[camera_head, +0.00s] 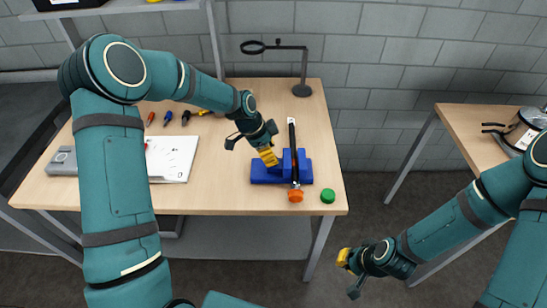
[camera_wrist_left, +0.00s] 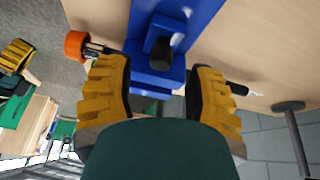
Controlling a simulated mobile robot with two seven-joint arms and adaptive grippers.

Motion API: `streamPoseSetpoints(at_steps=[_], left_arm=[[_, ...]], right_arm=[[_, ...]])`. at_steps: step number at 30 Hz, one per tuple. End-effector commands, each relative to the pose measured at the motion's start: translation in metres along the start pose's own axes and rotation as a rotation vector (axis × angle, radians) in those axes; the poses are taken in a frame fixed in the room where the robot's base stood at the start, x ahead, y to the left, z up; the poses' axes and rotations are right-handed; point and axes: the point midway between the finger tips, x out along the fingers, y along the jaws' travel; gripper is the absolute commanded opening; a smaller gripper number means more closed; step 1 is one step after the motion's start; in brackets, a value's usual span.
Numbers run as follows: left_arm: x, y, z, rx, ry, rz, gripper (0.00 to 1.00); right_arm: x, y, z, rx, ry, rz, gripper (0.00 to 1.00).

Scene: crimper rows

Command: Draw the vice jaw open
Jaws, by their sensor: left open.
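The blue vice (camera_head: 262,174) sits near the right front of the wooden workbench. A long dark bar (camera_head: 292,140) runs across it, with an orange knob (camera_head: 295,196) at the front end. My left gripper (camera_head: 267,158) is at the vice's left part, its yellow fingers pointing down. In the left wrist view the fingers (camera_wrist_left: 158,95) are apart, with blue vice parts (camera_wrist_left: 155,78) beyond and between them. A dark round-ended peg (camera_wrist_left: 160,54) stands on the blue body. Contact cannot be told. My right gripper (camera_head: 347,262) hangs away from the bench over the floor; its finger gap is unclear.
A green round piece (camera_head: 328,195) lies right of the vice near the bench edge. A ring lamp stand (camera_head: 302,89) is at the back right. Screwdrivers (camera_head: 168,117), a white sheet (camera_head: 172,158) and a grey box (camera_head: 62,160) lie left. A second table (camera_head: 470,130) stands right.

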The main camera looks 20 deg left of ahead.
Motion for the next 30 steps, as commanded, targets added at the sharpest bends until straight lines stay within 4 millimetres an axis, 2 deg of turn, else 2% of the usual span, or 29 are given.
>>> streamPoseSetpoints(at_steps=[3, 7, 17, 18, 23, 30], left_arm=[[0.017, 0.0, 0.0, 0.0, 0.0, 0.002, 0.53], [0.026, 0.0, 0.0, 0.0, 0.0, -0.001, 0.53], [0.03, 0.0, 0.0, -0.001, 0.0, -0.002, 0.53], [0.03, 0.0, 0.0, -0.001, 0.0, -0.001, 0.56], [0.03, 0.0, 0.0, -0.001, 0.0, -0.001, 0.0], [0.03, 0.0, 0.0, -0.001, 0.001, -0.001, 0.0]], right_arm=[[0.0, 0.0, 0.0, 0.0, 0.0, 0.0, 0.0], [0.0, 0.0, 0.0, 0.0, 0.0, 0.0, 0.0], [0.0, 0.0, 0.0, 0.0, 0.0, 0.0, 0.0], [0.0, 0.0, 0.0, 0.0, 0.0, 0.0, 0.0], [0.0, 0.0, 0.0, 0.0, 0.0, 0.0, 0.0], [0.0, 0.0, 0.0, 0.0, 0.0, 0.0, 0.0]])
